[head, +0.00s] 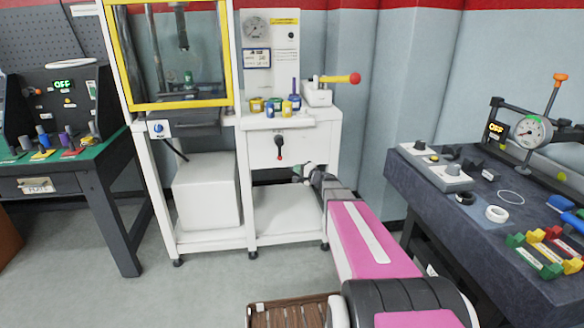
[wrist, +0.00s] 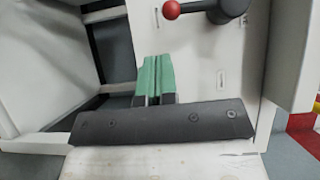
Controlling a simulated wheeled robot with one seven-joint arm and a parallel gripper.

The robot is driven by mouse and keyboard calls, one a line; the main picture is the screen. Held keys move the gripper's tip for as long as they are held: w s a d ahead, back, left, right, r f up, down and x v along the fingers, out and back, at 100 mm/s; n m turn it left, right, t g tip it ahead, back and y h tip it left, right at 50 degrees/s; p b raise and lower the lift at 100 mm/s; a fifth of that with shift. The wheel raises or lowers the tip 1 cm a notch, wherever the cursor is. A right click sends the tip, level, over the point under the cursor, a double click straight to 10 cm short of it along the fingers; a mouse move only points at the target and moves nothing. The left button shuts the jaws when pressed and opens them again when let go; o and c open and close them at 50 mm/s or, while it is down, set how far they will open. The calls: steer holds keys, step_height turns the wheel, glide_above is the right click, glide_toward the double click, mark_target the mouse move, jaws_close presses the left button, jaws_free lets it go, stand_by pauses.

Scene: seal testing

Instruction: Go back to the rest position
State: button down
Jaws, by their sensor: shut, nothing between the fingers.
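My gripper (head: 300,172) is in front of the white bench (head: 290,205), at the height of the space under its drawer panel. In the wrist view its two green fingers (wrist: 154,76) lie side by side with no gap to be seen. Nothing is held between them. My pink arm reaches from the lower right of the head view toward the bench. A red-knobbed lever (head: 279,148) is on the bench's front panel. The red knob also shows at the top of the wrist view (wrist: 172,10), apart from the fingers.
A white box (head: 207,192) stands on the lower shelf. A yellow-framed machine (head: 178,104) and several small pots (head: 272,105) are above. A dark table (head: 530,275) with a gauge (head: 533,131) is at right, a green-topped desk (head: 75,152) at left. The floor (head: 190,290) at front left is clear.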

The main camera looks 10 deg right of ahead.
steer(key=shift+v, duration=1.15)
steer(key=shift+f, duration=0.1)
steer(key=s+a+f+n+g+h, duration=0.1)
steer(key=s+a+f+n+g, duration=0.35)
steer(key=s, duration=0.45)
steer(key=s+a+f+n+g+h, duration=0.1)
steer(key=s+a+f+n+g, duration=0.4)
steer(key=s, duration=0.4)
steer(key=s+d+f+g+h, duration=0.1)
steer(key=s+d+g+h, duration=0.1)
steer(key=s, duration=0.5)
steer(key=s+d+f+n+g+h, duration=0.1)
steer(key=s+d+g+h, duration=0.2)
steer(key=s+d+h, duration=0.2)
steer(key=shift+s+h, duration=0.5)
steer(key=shift+s, duration=0.65)
steer(key=c, duration=1.8)
jaws_free()
steer(key=shift+n, duration=0.25)
